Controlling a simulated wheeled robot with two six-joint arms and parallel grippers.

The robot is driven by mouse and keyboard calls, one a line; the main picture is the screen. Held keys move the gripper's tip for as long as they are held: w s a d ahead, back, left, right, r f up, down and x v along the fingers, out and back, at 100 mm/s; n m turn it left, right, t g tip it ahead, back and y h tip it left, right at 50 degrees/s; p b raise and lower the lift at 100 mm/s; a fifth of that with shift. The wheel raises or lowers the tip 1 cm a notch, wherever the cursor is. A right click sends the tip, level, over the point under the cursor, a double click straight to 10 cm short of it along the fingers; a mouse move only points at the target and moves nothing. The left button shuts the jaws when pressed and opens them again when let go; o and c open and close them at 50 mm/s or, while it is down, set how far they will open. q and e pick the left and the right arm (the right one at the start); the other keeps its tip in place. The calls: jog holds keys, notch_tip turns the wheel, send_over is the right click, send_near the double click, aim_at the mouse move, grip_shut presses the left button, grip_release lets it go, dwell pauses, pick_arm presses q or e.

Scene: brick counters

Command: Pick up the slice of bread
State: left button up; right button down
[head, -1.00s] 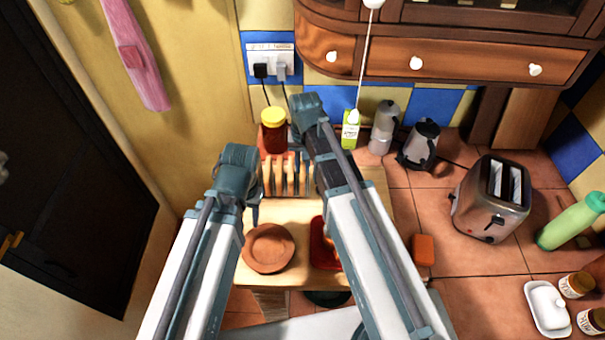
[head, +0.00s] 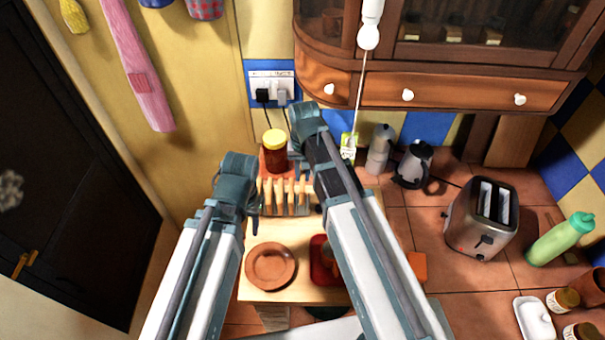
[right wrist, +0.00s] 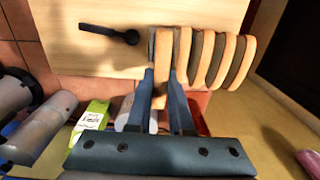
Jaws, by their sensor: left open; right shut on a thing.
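Several bread slices (head: 285,193) stand upright in a row in a toast rack on the wooden board (head: 280,228). The right wrist view shows the row too. My right gripper (right wrist: 165,78) is shut on the bread slice (right wrist: 163,58) at the left end of that row. The slice is upright beside the others; I cannot tell whether it is lifted. In the head view my right arm hides this grip. My left gripper (head: 255,222) is open at the left end of the rack, partly hidden by its own wrist.
A brown plate (head: 270,266) and a red tray (head: 322,262), partly behind my right arm, are at the board's near side. A red jar (head: 275,155) stands behind the rack. A toaster (head: 482,220) and kettle (head: 414,163) stand right on the tiled counter.

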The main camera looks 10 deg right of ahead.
notch_tip(320, 180, up, 12)
jog(key=p, duration=1)
jog(key=shift+p, duration=0.35)
jog(key=shift+f, duration=0.15)
